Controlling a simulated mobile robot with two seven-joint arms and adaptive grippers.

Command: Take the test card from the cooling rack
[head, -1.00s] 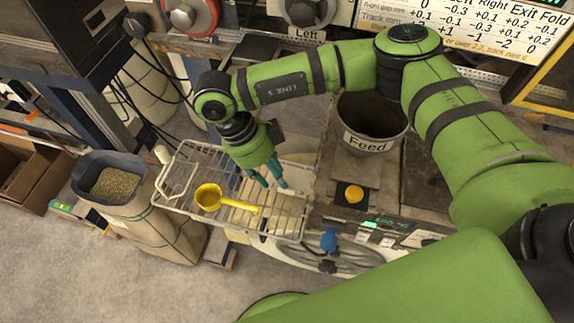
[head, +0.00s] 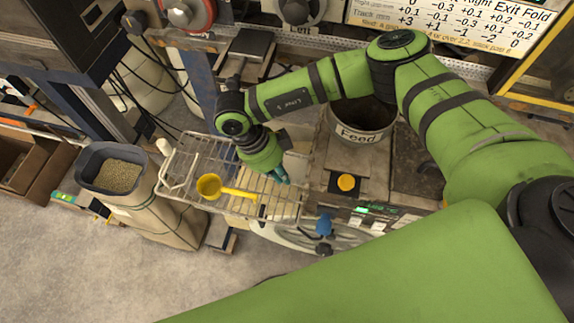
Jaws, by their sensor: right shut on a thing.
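The cooling rack (head: 182,203) is a wire tray in the middle left of the head view. My right gripper (head: 279,176), with teal fingers, points down over the right part of the rack. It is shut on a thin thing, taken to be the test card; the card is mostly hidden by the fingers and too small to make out. I cannot tell whether it still touches the wires. My left gripper is not in view.
A yellow scoop (head: 209,187) lies on the rack, left of the gripper. A sack of pellets (head: 118,178) stands left of the rack. The Feed bucket (head: 360,136) and a yellow button (head: 346,182) are to the right. Open floor lies in front.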

